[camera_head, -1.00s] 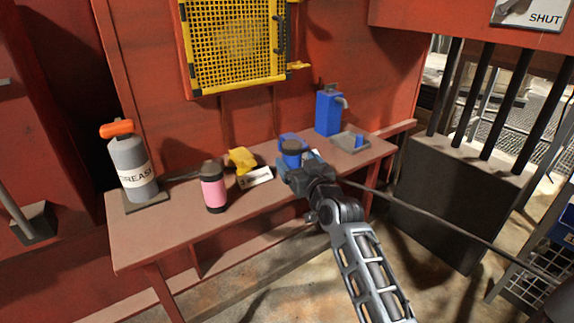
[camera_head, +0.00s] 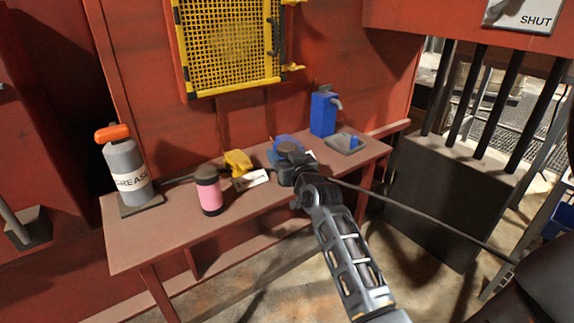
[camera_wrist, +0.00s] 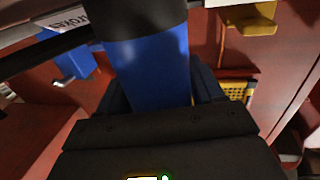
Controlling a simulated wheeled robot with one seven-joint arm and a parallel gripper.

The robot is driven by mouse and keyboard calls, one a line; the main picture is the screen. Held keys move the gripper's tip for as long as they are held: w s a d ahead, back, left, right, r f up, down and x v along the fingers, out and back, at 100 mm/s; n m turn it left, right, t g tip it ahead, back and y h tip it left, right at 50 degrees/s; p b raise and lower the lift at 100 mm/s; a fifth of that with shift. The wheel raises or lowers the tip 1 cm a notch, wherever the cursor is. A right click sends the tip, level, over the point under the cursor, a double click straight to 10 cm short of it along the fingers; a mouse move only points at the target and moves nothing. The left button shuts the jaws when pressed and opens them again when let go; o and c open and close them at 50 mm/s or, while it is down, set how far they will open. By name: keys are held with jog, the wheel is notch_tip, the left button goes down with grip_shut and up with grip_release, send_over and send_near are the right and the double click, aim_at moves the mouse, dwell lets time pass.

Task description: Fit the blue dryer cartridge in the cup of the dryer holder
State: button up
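The blue dryer cartridge (camera_wrist: 150,70) is between my gripper's fingers in the wrist view, with a dark band at its end toward the top of that picture. In the head view, its dark cap (camera_head: 290,147) shows above my gripper (camera_head: 288,170), over the right half of the bench. My gripper is shut on the cartridge, which looks about upright. A blue fitting (camera_head: 281,143) is right behind the cartridge and partly hidden. A yellow fitting (camera_head: 237,162) stands to its left. I cannot tell which is the dryer holder, or whether the cartridge touches a cup.
On the bench (camera_head: 150,238) stand a pink cartridge (camera_head: 208,192), a grey grease bottle (camera_head: 127,170), a blue dispenser (camera_head: 323,115) and a grey tray (camera_head: 345,144). A white label (camera_head: 251,180) lies by the yellow fitting. The front left of the bench is clear.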

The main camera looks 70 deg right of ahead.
jog(key=c, duration=0.7)
jog(key=shift+c, duration=0.3)
jog(key=shift+r, duration=0.15)
